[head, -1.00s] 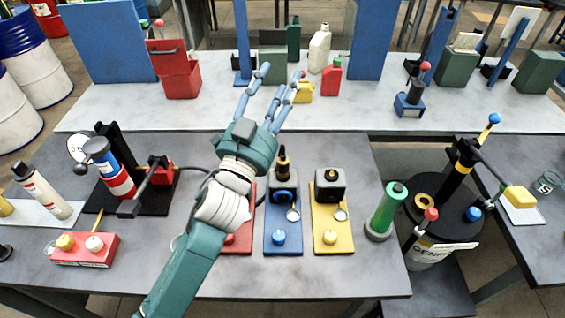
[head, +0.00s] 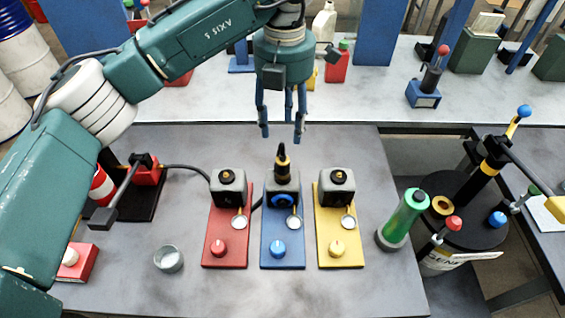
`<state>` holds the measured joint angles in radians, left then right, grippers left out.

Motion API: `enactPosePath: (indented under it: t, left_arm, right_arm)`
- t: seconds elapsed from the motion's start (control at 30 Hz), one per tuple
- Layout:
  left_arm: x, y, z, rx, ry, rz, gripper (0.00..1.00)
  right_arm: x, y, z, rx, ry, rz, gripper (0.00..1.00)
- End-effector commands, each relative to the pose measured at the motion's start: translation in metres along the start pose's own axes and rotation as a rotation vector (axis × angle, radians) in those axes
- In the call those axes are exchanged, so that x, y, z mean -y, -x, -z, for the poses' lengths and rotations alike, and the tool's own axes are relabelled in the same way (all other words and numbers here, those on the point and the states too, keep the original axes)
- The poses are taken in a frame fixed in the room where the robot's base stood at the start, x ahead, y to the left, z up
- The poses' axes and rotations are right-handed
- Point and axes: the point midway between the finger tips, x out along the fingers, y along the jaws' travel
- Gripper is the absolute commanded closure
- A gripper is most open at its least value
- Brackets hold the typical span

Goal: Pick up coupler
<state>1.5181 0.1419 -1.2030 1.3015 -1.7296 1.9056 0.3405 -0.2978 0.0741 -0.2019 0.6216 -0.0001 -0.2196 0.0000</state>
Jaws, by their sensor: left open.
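The coupler (head: 283,162) looks to be the black upright piece with a yellow band. It stands on the grey block of the blue station (head: 283,262), between a red station (head: 226,258) and a yellow station (head: 341,257). My left gripper (head: 282,137) points down with its fingers spread, open and empty. In the picture its fingertips are just above and beyond the coupler's top; I cannot tell the exact gap in depth. Nothing hides the coupler. My right gripper is not in view.
A green cylinder (head: 404,220) stands right of the yellow station. A small glass cup (head: 169,258) stands left of the red station. A black hose (head: 188,168) runs towards the stations. The front table is clear at the near edge.

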Motion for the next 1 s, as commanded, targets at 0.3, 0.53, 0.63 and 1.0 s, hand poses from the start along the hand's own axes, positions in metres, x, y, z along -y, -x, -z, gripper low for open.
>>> enactPosePath:
  t: [0.3,0.53,0.63,1.0]
  left_arm:
    - [0.002,-0.041,0.001,-0.001,-0.003,0.005,0.53]
    - [0.003,-0.063,0.006,-0.004,-0.003,0.009,0.53]
    - [0.003,-0.08,0.006,-0.002,-0.002,0.009,0.53]
    - [0.003,-0.097,0.005,0.001,-0.004,0.006,0.53]
  right_arm:
    - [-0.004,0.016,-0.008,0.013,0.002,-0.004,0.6]
    - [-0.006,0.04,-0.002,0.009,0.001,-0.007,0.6]
    - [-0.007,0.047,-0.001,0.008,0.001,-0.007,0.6]
    - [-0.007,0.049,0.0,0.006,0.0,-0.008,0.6]
